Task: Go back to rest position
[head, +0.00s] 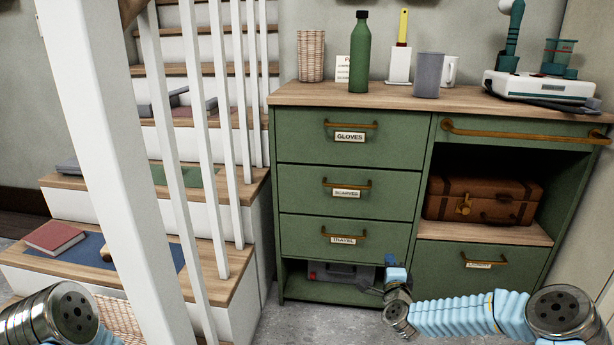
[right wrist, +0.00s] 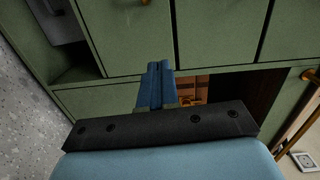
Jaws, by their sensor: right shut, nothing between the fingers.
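My right gripper (head: 396,274) is in front of the lower part of a green cabinet (head: 349,203), near the open space below its drawers. In the right wrist view its blue fingers (right wrist: 156,86) are together with nothing between them, and the green cabinet fronts (right wrist: 130,35) lie beyond. My left arm shows only as a joint at the lower left corner of the head view; its gripper is out of the picture.
Three drawers, the top one labelled gloves (head: 350,137), are shut. A brown suitcase (head: 480,200) lies in the open shelf. A green bottle (head: 360,55) and a grey cup (head: 428,75) stand on top. Stairs with a white post (head: 110,150) and a red book (head: 55,237) are left.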

